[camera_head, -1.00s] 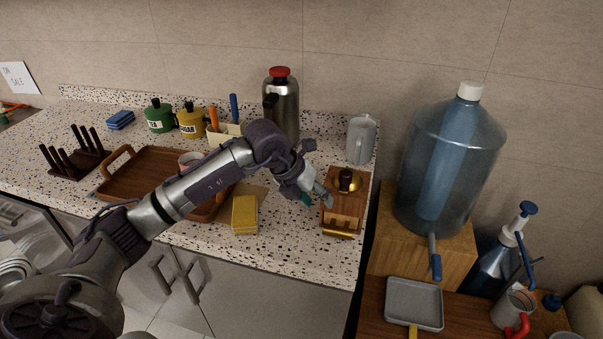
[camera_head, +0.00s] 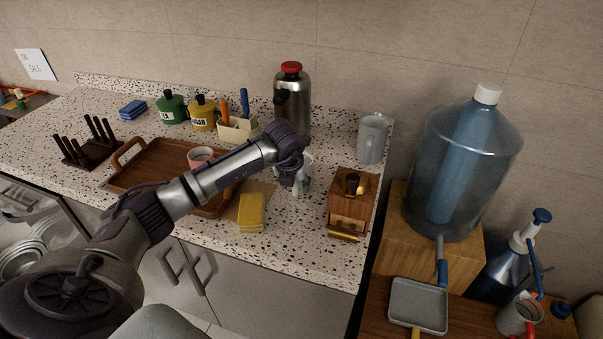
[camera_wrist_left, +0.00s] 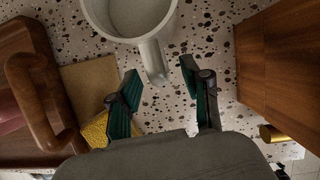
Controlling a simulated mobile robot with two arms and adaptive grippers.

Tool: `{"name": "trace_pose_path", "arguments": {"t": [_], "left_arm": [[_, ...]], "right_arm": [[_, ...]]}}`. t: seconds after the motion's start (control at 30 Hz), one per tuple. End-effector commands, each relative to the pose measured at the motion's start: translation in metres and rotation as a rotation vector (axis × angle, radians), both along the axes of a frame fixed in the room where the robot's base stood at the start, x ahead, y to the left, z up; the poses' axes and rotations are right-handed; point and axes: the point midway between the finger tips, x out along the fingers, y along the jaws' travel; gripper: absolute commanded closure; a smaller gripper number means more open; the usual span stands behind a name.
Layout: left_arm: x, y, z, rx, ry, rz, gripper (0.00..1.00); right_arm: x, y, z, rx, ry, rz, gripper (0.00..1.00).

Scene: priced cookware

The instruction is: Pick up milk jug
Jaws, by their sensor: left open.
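A pale grey-white jug (camera_wrist_left: 128,18) stands on the speckled counter at the top of the left wrist view, its handle (camera_wrist_left: 153,60) pointing toward my gripper. My left gripper (camera_wrist_left: 160,72) is open, with one green-padded finger on each side of the handle's end. The fingers look apart from the handle, and nothing is held. In the head view my left gripper (camera_head: 296,182) is over the counter between the tray and the wooden grinder. It hides most of the jug there; only a pale patch shows beside it. My right gripper is not in view.
A wooden grinder (camera_head: 350,207) stands right of the gripper, and a brown tray (camera_head: 150,165) lies left. A yellow sponge (camera_head: 251,212) is in front. A steel flask (camera_head: 293,105) and a grey pitcher (camera_head: 372,138) stand behind. The counter's right edge is near the grinder.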

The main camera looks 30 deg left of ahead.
Motion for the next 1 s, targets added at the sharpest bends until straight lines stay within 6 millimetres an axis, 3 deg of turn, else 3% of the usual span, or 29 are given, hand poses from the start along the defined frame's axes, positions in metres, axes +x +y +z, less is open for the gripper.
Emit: {"name": "trace_pose_path", "arguments": {"t": [0.13, 0.3, 0.57, 0.87, 1.0], "left_arm": [[0.009, 0.002, -0.017, -0.001, 0.006, 0.001, 0.52], [0.016, 0.005, -0.037, 0.0, 0.003, 0.001, 0.52], [0.017, 0.005, -0.041, 0.0, 0.001, -0.001, 0.52], [0.017, 0.006, -0.04, 0.0, 0.001, 0.0, 1.0], [0.017, 0.006, -0.04, 0.0, 0.001, 0.0, 1.0]], "right_arm": [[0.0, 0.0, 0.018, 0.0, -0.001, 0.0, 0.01], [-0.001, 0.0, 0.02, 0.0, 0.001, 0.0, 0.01], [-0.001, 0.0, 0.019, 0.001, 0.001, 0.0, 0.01], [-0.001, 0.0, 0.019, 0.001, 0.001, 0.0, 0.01], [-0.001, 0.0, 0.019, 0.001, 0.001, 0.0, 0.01]]}}
